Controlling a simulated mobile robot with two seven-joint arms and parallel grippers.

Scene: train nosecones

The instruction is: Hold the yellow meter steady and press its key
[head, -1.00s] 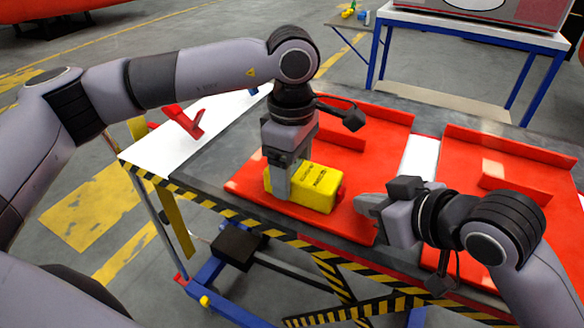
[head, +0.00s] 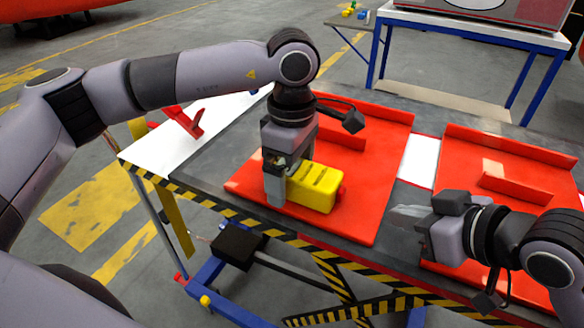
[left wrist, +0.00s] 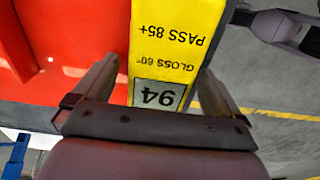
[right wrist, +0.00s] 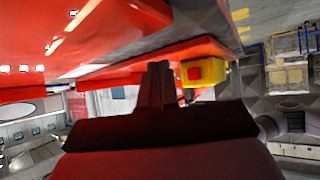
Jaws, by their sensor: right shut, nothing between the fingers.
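The yellow meter (head: 318,188) lies on the left red panel, near its front edge. The left wrist view shows its yellow face (left wrist: 178,40), printed "GLOSS 60°" and "PASS 85+", with a display (left wrist: 158,96) reading 94. My left gripper (head: 277,190) is over the meter's left end. Its fingers stand spread on both sides, with gaps beside the meter. The meter's red key (right wrist: 194,74) shows on its end face in the right wrist view. My right gripper (head: 398,213) is shut and empty, to the right of the meter and apart from it.
The left red panel (head: 365,222) and a second red panel (head: 470,150) with raised ledges lie on the grey table. A red clamp-like object (head: 185,122) is at the left on a white surface. A blue-framed table (head: 480,32) stands behind.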

